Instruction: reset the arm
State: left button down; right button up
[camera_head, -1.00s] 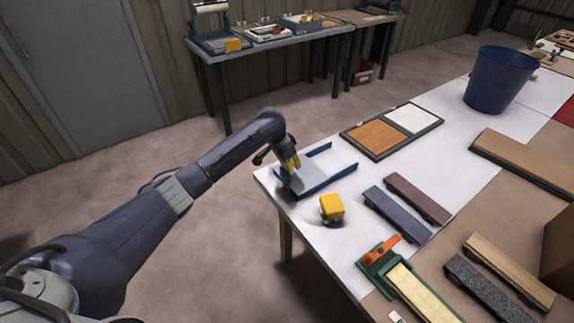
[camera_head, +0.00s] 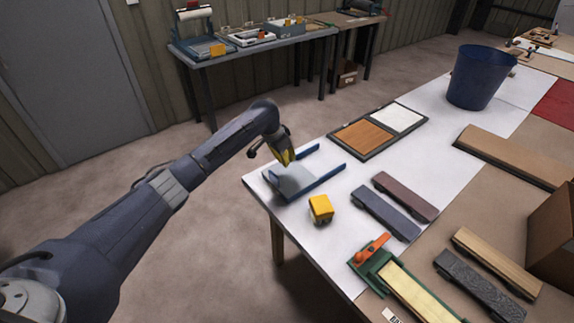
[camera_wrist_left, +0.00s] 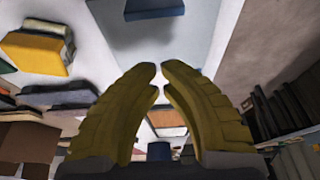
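My left gripper (camera_head: 288,160) hangs over the blue-railed tray with a grey plate (camera_head: 290,182) at the table's near left corner. Its yellow fingers are dark-edged and point down. In the left wrist view the curved fingers (camera_wrist_left: 159,78) come almost together at their tips, with only a thin gap and nothing seen between them. Whether the fingertips touch the tray cannot be told from the head view. My right gripper is not in view.
A yellow block (camera_head: 320,208) stands close right of the tray, also in the left wrist view (camera_wrist_left: 38,52). Sanding blocks (camera_head: 386,212), a green clamp-like tool (camera_head: 375,265), a two-panel frame (camera_head: 378,131) and a blue bucket (camera_head: 480,78) occupy the table. Open floor lies left.

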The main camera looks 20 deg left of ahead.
pick_arm(q)
jog(key=v, duration=0.6)
jog(key=s+a+f+n+t+y, duration=0.15)
jog(key=a+f+n+y, duration=0.3)
jog(key=a+f, duration=1.25)
jog(key=s+a+f, duration=0.1)
jog(key=s+f, duration=0.4)
jog(key=f, duration=0.3)
jog(key=s+a+f, duration=0.2)
jog(key=s+f, duration=0.3)
jog(key=f, duration=0.3)
jog(key=s+d+f+g, duration=0.1)
jog(key=s+d+f, duration=0.3)
jog(key=s+f, duration=0.85)
jog(key=s+d+f+g, duration=0.1)
jog(key=s+d+f, duration=0.3)
jog(key=s+f, duration=0.9)
jog(key=s+d+f, duration=0.2)
jog(key=s, duration=0.8)
jog(key=s+d+f+h, duration=0.1)
jog(key=s+d+f, duration=0.2)
jog(key=s, duration=0.7)
jog(key=s+d+f+g+h, duration=0.1)
jog(key=s+d+f, duration=0.1)
jog(key=s, duration=0.9)
jog(key=shift+d+f+m, duration=0.4)
jog(key=shift+d+m, duration=0.05)
jog(key=shift+d, duration=0.1)
